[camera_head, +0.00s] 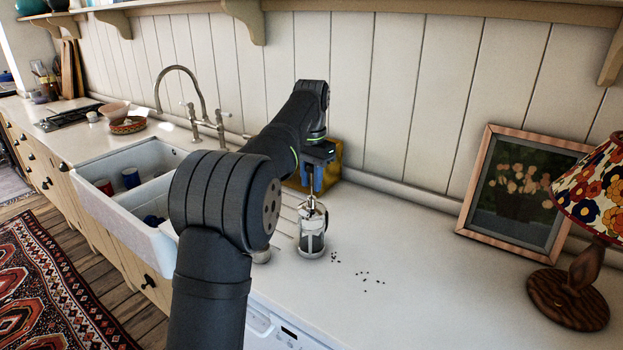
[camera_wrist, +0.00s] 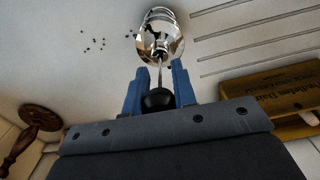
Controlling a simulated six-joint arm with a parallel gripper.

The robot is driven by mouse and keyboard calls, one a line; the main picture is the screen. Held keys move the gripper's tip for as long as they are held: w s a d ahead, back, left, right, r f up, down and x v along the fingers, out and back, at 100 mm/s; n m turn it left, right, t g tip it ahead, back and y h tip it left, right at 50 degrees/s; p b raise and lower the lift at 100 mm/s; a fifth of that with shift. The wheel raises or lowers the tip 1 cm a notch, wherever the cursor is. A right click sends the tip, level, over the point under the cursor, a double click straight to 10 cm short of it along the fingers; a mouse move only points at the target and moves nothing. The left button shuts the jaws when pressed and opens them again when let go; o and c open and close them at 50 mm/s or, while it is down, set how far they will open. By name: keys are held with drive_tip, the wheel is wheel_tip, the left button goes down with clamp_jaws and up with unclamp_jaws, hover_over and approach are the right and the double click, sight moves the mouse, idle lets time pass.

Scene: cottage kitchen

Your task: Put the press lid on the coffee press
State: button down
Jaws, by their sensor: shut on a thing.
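The coffee press (camera_head: 311,240), a glass cylinder in a metal frame, stands upright on the counter in the head view. The press lid (camera_wrist: 161,42) is a shiny silver disc with a thin rod and a black knob (camera_wrist: 157,99). My gripper (camera_wrist: 158,86) has its blue fingers shut on the knob; it also shows in the head view (camera_head: 312,190), directly above the press. The lid is at the top of the press and lined up with it. I cannot tell whether it is fully seated. The lid hides most of the press in the wrist view.
A yellow-brown box (camera_head: 328,168) stands behind my gripper by the wall. Coffee beans (camera_head: 362,275) lie scattered right of the press. A framed picture (camera_head: 520,195) and a lamp (camera_head: 570,290) stand further right. A white sink (camera_head: 130,205) is at left.

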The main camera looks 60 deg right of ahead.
drive_tip(key=shift+f, duration=0.55)
drive_tip(key=c, duration=1.5)
unclamp_jaws()
drive_tip(key=shift+o, duration=0.2)
drive_tip(key=shift+r, duration=5.45)
drive_tip(key=shift+f, duration=0.15)
drive_tip(key=shift+f, duration=4.25)
